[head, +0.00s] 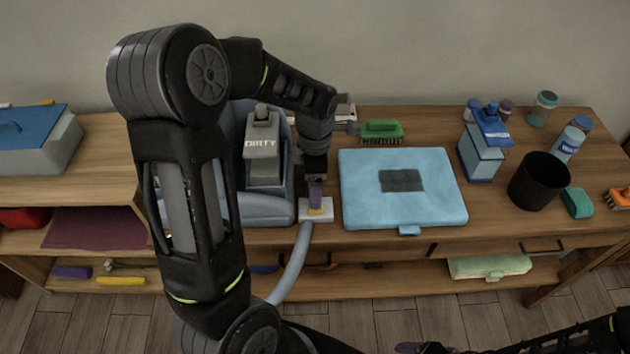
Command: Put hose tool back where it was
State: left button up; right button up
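The hose tool (308,215) has a small white head with a yellow spot, at the front edge of the wooden top, just right of the grey-blue cleaning machine (265,208). A grey-blue hose (293,268) curves down from it. My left gripper (317,200) points down and appears shut on the tool, with a narrow purple part at its tip. Whether the tool touches the wood is hard to tell. The machine carries a grey tank marked DIRTY (263,160); my arm hides its left side. My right gripper (415,348) is partly cut off at the bottom edge.
A light-blue case (400,215) lies right of the tool, with a green brush (381,130) behind it. A blue bottle (484,150), black bin (540,181), teal sponge (577,202) and orange brush (618,198) stand farther right. A rolled towel (490,266) is on the lower shelf.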

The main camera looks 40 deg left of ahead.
pick_arm(q)
jog(key=shift+r, duration=0.1)
notch_tip(320, 180, up, 12)
dwell(0.5)
